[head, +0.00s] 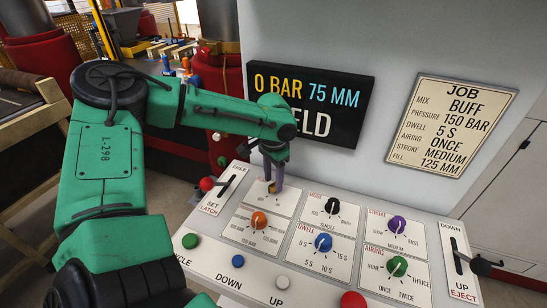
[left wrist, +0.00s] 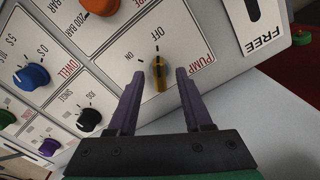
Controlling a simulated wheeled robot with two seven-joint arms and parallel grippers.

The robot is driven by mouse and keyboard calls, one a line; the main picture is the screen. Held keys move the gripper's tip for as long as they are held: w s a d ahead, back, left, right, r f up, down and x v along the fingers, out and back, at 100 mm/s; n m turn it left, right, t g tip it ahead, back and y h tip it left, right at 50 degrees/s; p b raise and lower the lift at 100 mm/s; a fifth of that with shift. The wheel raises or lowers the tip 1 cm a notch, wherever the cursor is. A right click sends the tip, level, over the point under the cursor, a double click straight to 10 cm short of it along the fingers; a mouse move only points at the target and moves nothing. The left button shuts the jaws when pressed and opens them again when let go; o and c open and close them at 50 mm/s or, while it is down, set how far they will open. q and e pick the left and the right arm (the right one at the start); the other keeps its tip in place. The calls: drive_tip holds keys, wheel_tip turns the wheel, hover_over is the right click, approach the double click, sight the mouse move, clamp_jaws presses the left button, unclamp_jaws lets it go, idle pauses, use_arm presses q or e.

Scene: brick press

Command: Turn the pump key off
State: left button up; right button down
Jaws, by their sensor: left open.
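The yellow pump key (left wrist: 159,75) sits on its white PUMP panel (left wrist: 190,45), with OFF and ON marked around it. In the left wrist view its narrow grip stands between my spread fingers, roughly in line with the OFF mark. I cannot tell which end is its pointer. My left gripper (left wrist: 154,75) has purple fingers, open on either side of the key and not visibly touching it. In the head view the left gripper (head: 272,176) reaches down over the key (head: 271,187), partly covering it. My right gripper is not in view.
An orange knob (head: 259,220), black knob (head: 332,206) and blue knob (head: 323,242) stand close by on the console. A set-latch lever (head: 227,187) is at the left. The display (head: 312,100) reads 0 BAR 75 MM. A job card (head: 449,125) hangs at right.

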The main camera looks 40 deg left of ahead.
sight(273, 184)
use_arm(q)
wheel_tip(273, 184, up, 14)
drive_tip(key=b, duration=0.1)
